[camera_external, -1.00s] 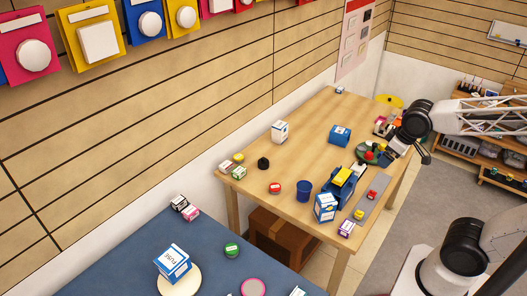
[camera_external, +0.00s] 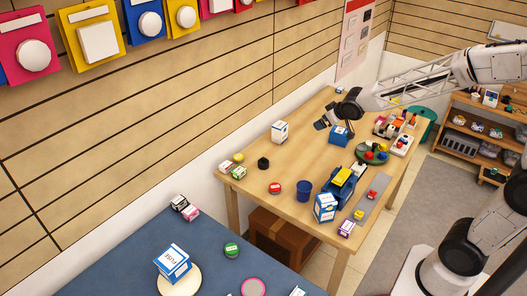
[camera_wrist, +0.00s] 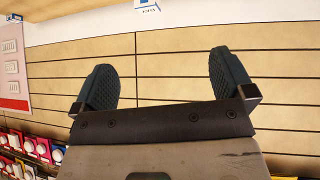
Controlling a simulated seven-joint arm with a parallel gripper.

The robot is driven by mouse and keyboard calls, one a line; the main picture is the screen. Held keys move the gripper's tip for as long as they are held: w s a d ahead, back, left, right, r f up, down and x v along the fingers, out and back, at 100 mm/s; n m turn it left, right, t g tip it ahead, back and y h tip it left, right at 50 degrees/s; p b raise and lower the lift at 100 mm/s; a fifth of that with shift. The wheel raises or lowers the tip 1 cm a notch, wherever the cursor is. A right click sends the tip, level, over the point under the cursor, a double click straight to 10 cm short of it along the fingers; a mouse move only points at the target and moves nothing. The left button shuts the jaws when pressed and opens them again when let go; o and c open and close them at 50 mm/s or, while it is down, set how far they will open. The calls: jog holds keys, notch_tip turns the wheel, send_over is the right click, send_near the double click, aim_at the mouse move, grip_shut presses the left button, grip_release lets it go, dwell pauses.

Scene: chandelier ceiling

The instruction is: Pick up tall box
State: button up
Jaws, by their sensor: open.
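A tall white box with blue markings (camera_external: 280,131) stands upright on the wooden table near the wall. A second upright white-and-blue box (camera_external: 324,208) stands at the table's near right edge. The task's name could fit either one. My gripper (camera_external: 337,126) is open and empty above the table, to the right of the box near the wall and apart from it. In the wrist view my two dark finger pads (camera_wrist: 165,80) are spread wide with only wall between them. A white-and-blue box (camera_wrist: 147,5) is cut off at the top edge there.
A blue box (camera_external: 339,136) sits below and behind my gripper. A blue cup (camera_external: 304,191), a blue item with a yellow top (camera_external: 343,178) and a green round tray (camera_external: 370,153) are on the table (camera_external: 270,207). A slatted wall runs along the far side.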

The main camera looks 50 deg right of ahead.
jog(key=w+d+f+t, duration=0.1)
jog(key=w+d+f, duration=0.2)
jog(key=w, duration=0.3)
jog(key=w+d+f+t, duration=0.1)
jog(key=w+d+f, duration=0.25)
jog(key=w, duration=0.35)
jog(key=n+t+y, duration=0.1)
jog(key=t+y, duration=0.2)
send_near(281, 125)
jog(key=w, duration=0.3)
jog(key=shift+s+d+f, duration=0.1)
jog(key=shift+f, duration=0.25)
jog(key=shift+x, duration=1.3)
jog(key=shift+f, duration=0.15)
jog(key=shift+x, duration=2.55)
jog(key=shift+f, duration=0.1)
